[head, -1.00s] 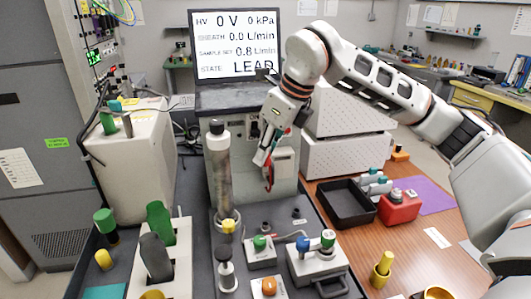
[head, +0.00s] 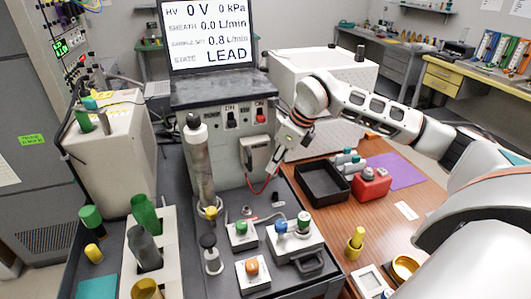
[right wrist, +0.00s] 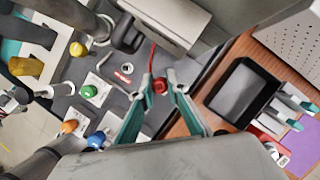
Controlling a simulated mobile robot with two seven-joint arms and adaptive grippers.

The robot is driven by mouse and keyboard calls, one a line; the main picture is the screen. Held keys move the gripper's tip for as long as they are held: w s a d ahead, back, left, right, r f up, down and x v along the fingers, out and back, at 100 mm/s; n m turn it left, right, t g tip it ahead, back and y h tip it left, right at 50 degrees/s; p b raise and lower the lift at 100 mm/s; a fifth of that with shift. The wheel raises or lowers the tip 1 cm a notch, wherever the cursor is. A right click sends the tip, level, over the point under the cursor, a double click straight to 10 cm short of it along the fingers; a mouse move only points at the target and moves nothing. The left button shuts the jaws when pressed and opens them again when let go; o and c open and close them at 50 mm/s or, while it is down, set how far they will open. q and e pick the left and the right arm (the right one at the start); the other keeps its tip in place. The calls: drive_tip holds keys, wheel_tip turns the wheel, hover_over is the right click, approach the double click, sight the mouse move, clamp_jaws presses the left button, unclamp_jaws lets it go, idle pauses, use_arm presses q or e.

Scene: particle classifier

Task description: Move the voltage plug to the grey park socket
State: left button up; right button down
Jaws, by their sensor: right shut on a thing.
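The voltage plug is a small red plug (right wrist: 159,86) on a red cable, held between the fingertips of my right gripper (right wrist: 160,88) in the right wrist view. In the head view my right gripper (head: 274,171) is in front of the instrument's lower right side, above the dark deck, and the plug is hard to make out there. The red cable (head: 263,187) hangs in a loop beside it. A small grey ring-like fitting (right wrist: 126,68), perhaps the park socket, sits on the deck apart from the plug. My left gripper is not in view.
A black tray (head: 323,197) and a red box (head: 371,187) stand on the wooden table to the right. Blocks with green (head: 241,227), blue and orange (head: 252,267) knobs stand on the deck. A tall metal column (head: 200,165) stands left of the gripper.

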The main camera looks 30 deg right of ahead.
drive_tip(key=shift+d+f, duration=0.25)
idle(0.4)
drive_tip(key=shift+f+b, duration=1.6)
drive_tip(key=shift+f, duration=1.3)
drive_tip(key=shift+p, duration=0.45)
drive_tip(key=shift+s+f+b, duration=0.1)
drive_tip(key=shift+f+b, duration=0.75)
drive_tip(key=shift+f, duration=0.7)
drive_tip(key=c, duration=1.9)
unclamp_jaws()
